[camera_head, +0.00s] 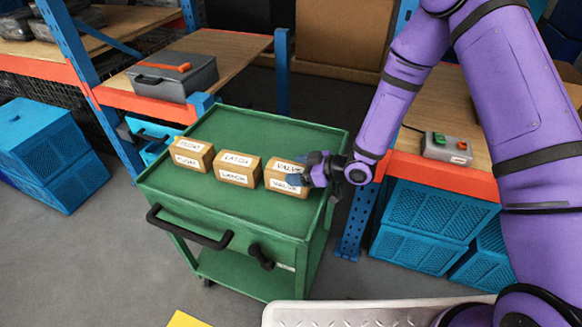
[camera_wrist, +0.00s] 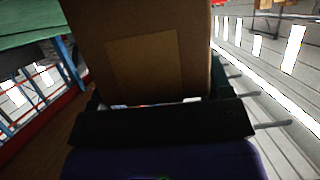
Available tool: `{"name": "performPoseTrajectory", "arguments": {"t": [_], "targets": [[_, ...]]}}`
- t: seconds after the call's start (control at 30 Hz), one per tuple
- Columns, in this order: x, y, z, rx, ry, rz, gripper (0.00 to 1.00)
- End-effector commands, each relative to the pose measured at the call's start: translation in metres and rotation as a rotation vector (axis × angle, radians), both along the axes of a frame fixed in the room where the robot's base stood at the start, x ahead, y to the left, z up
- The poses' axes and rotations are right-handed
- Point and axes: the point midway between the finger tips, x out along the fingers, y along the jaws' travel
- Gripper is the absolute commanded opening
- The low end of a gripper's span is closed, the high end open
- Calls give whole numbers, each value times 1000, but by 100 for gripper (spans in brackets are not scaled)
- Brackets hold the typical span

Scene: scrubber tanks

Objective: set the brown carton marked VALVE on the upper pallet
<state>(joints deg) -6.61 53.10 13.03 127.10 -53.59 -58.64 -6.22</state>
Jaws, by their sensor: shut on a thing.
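The brown carton marked VALVE (camera_head: 285,173) is at the right end of a row of three on the green cart's top (camera_head: 220,210). My gripper (camera_head: 306,178) is shut on its right side. In the wrist view the carton (camera_wrist: 140,50) stands between the jaws of my gripper (camera_wrist: 160,105). I cannot tell whether the carton still touches the cart top. No pallet that I can identify shows in these views.
The LATCH carton (camera_head: 238,168) stands close left of VALVE, then the FLOAT carton (camera_head: 192,154). A grey case (camera_head: 172,80) with an orange tool sits on a shelf behind. A button box (camera_head: 446,148) is on the right shelf, above blue crates (camera_head: 430,225).

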Motion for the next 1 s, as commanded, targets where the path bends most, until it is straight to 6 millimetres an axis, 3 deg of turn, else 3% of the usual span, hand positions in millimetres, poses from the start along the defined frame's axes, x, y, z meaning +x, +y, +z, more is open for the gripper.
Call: {"name": "performPoseTrajectory", "arguments": {"t": [0.33,0.37,0.43,0.47,0.87,1.0], "targets": [[0,1,-3,1,1,0,40],[0,1,-3,1,0,0,79],[0,1,-3,1,0,0,95],[0,1,-3,1,0,0,98],[0,0,-3,1,-1,1,98],[-6,-21,6,1,0,-4,98]]}}
